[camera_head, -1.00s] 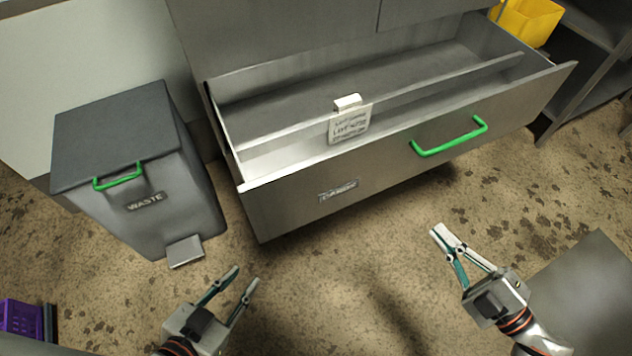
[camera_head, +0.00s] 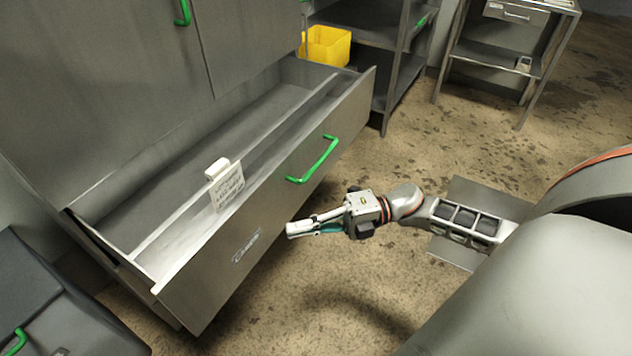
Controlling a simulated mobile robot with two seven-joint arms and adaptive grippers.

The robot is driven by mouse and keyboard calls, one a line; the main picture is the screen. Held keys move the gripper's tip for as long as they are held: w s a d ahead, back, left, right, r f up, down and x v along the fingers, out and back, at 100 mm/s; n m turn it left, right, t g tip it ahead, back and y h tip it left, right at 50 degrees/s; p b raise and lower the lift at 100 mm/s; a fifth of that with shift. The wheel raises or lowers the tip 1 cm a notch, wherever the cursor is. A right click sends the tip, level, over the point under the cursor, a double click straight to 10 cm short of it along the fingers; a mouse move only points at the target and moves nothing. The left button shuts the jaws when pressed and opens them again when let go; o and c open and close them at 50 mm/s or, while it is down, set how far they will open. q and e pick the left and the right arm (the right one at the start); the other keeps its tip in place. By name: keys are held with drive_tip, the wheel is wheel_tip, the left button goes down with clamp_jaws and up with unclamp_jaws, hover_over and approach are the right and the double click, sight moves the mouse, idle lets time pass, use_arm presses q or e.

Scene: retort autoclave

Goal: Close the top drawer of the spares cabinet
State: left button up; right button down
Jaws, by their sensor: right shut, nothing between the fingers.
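The wide grey drawer (camera_head: 262,240) of the cabinet (camera_head: 110,80) stands pulled out, with a green bar handle (camera_head: 318,160) on its front. A long divider runs inside it, with a white tag block (camera_head: 217,169) and a printed card (camera_head: 228,188) on it. Cabinet doors are above this drawer. My right gripper (camera_head: 298,229) is shut and empty, in front of the drawer face and below the handle in the picture. Whether its tips touch the face I cannot tell. My left gripper is out of view.
A yellow bin (camera_head: 326,46) sits on a dark shelf rack (camera_head: 376,50) behind the drawer's far end. A metal table (camera_head: 520,60) stands at the upper right. Speckled floor in front of the drawer is mostly clear.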

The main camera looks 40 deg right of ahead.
sight(250, 227)
drive_tip(key=w+a, duration=0.4)
drive_tip(key=shift+w, duration=0.3)
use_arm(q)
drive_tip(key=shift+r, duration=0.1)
use_arm(e)
drive_tip(key=shift+w+a, duration=0.1)
use_arm(q)
drive_tip(key=shift+b, duration=0.3)
